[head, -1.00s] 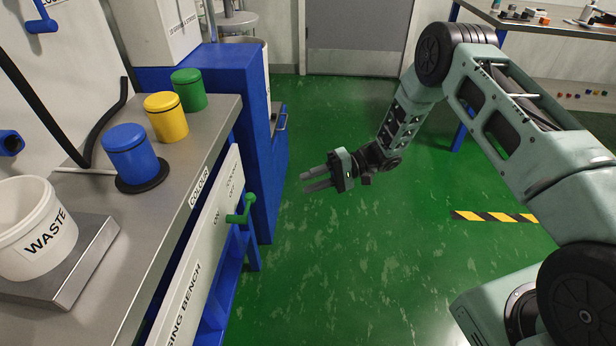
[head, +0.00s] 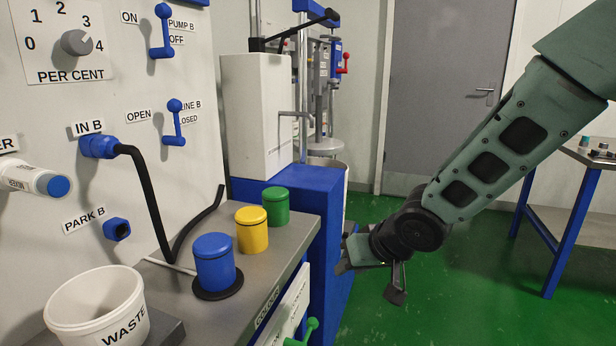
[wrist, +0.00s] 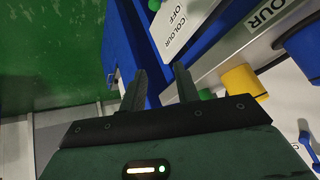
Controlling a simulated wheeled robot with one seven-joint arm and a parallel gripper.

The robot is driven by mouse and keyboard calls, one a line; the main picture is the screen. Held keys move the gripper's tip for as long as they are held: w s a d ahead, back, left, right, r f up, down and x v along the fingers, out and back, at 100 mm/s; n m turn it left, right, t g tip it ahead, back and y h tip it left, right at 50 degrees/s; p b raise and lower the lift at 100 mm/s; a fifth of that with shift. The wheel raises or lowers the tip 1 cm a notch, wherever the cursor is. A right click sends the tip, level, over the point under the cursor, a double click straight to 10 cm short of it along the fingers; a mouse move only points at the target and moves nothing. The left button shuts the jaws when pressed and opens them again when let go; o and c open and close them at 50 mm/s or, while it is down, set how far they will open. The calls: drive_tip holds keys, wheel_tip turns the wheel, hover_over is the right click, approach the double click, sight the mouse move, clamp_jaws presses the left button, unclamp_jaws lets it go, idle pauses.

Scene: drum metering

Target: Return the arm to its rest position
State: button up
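My arm comes in from the upper right of the head view, and my gripper (head: 345,267) hangs beside the blue cabinet, right of the bench. In the wrist view my gripper (wrist: 160,88) shows two dark fingers standing apart with nothing between them. Beyond the fingers are the blue cabinet side and the bench front. The fingertips are partly hidden in the head view by the wrist and cabinet edge.
On the bench (head: 262,262) stand a blue pot (head: 214,262), a yellow pot (head: 251,232), a green pot (head: 275,207) and a white waste bucket (head: 98,308). The blue cabinet (head: 318,215) is close to my gripper. Green floor (head: 440,300) is clear to the right; a table (head: 575,170) stands beyond.

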drive_tip(key=s+d+r+n+g+h, duration=0.1)
drive_tip(key=s+d+n+g+h, duration=0.15)
drive_tip(key=s, duration=1.15)
drive_tip(key=s+d+r+n+g+h, duration=0.2)
drive_tip(key=s+d+g, duration=0.1)
drive_tip(key=s, duration=1)
wheel_tip(320, 180, up, 17)
drive_tip(key=s+p, duration=0.1)
drive_tip(key=p, duration=1.6)
drive_tip(key=shift+s+r, duration=0.2)
drive_tip(key=shift+s, duration=0.05)
drive_tip(key=shift+g+y, duration=0.25)
drive_tip(key=shift+a, duration=0.15)
